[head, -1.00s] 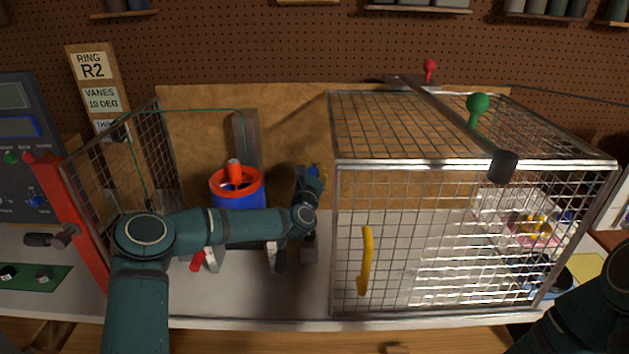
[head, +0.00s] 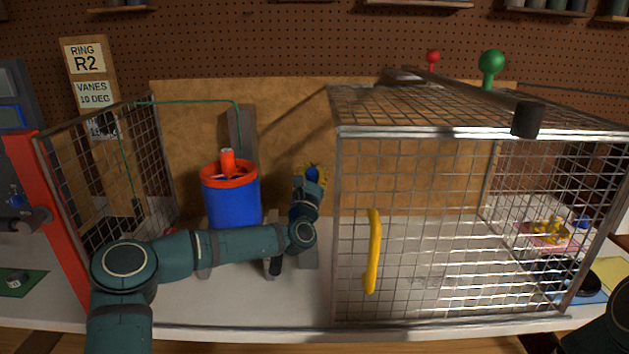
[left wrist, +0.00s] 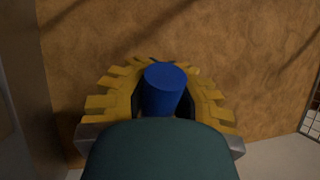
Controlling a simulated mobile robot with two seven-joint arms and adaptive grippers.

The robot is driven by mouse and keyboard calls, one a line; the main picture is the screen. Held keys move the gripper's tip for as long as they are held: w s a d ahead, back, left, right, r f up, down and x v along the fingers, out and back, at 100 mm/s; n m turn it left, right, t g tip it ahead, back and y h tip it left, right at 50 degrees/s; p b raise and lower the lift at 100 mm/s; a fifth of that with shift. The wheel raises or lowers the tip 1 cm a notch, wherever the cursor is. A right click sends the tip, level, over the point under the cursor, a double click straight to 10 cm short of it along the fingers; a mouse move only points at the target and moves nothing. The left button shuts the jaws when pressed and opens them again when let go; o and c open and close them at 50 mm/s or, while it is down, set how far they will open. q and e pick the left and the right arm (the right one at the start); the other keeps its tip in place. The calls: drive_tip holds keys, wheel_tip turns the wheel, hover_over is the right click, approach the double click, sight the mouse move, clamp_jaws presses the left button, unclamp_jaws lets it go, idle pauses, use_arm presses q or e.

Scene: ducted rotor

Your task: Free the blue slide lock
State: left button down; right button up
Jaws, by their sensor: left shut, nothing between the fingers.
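The blue slide lock (head: 312,174) appears as a small blue piece at the tan back board, left of the wire cage. My right gripper is out of view; only part of my right arm shows at lower right.
The wire cage (head: 430,210) with a yellow handle (head: 374,250) stands right of my left arm. A blue drum with a red rim (head: 232,195) stands to the left. An open mesh panel with a red post (head: 50,220) is at far left.

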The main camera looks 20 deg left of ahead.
use_arm(q)
drive_tip(key=shift+s+f, duration=0.1)
drive_tip(key=shift+f, duration=0.5)
drive_tip(key=c, duration=1.4)
unclamp_jaws()
drive_tip(key=shift+c, duration=0.2)
drive_tip(key=o, duration=0.5)
drive_tip(key=shift+s+r, duration=0.2)
drive_tip(key=shift+s, duration=0.05)
drive_tip(key=shift+o, duration=1.1)
drive_tip(key=shift+r, duration=0.1)
